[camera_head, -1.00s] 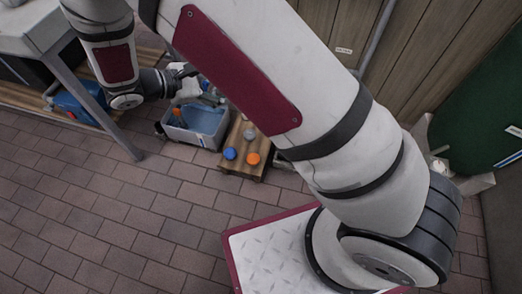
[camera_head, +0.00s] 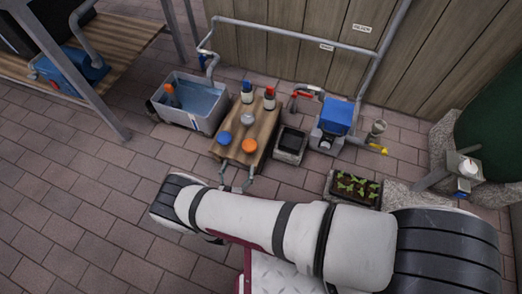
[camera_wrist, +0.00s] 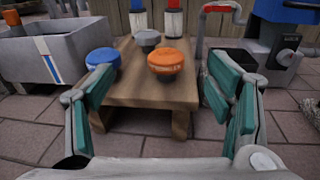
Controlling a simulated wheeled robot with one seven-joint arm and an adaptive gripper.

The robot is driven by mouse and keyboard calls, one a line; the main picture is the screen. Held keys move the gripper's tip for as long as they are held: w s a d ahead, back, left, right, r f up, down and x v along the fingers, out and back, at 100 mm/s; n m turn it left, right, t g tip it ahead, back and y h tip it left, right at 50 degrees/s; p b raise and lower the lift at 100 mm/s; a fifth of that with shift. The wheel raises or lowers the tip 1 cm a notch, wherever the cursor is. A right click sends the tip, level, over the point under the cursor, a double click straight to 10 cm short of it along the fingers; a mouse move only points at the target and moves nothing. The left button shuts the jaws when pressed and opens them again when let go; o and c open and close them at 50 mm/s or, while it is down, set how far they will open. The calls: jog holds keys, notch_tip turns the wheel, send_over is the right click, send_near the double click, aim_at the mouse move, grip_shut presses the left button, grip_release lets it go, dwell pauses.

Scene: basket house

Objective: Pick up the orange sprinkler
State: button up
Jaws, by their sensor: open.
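The orange sprinkler (camera_head: 249,145) is a round orange disc on the near part of a low wooden table (camera_head: 231,160). In the wrist view the orange sprinkler (camera_wrist: 165,62) sits near the front edge, a little right of the picture's middle. My gripper (camera_head: 237,178) is open and empty, just in front of the table's near end. In the wrist view its teal-padded fingers (camera_wrist: 160,88) stand wide apart, framing the table front, with the sprinkler beyond and between them.
A blue disc (camera_wrist: 102,58) sits left of the sprinkler and a grey one (camera_wrist: 148,38) behind it. Two bottles (camera_head: 258,97) stand at the table's back. A water-filled grey bin (camera_head: 190,103) is left; a black tray (camera_head: 290,145) and blue-topped pump (camera_head: 336,117) are right.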

aim_at(248, 152)
jog(key=shift+n+y, duration=0.6)
jog(key=w+d+f, duration=0.1)
jog(key=w, duration=0.3)
jog(key=w+d+f+b, duration=0.1)
jog(key=w+f, duration=0.1)
jog(key=w, duration=0.2)
jog(key=w+d+f, duration=0.1)
jog(key=w, duration=0.3)
jog(key=shift+w+d+f, duration=0.1)
jog(key=shift+d+f, duration=0.05)
jog(key=shift+d, duration=0.25)
jog(key=c, duration=1.3)
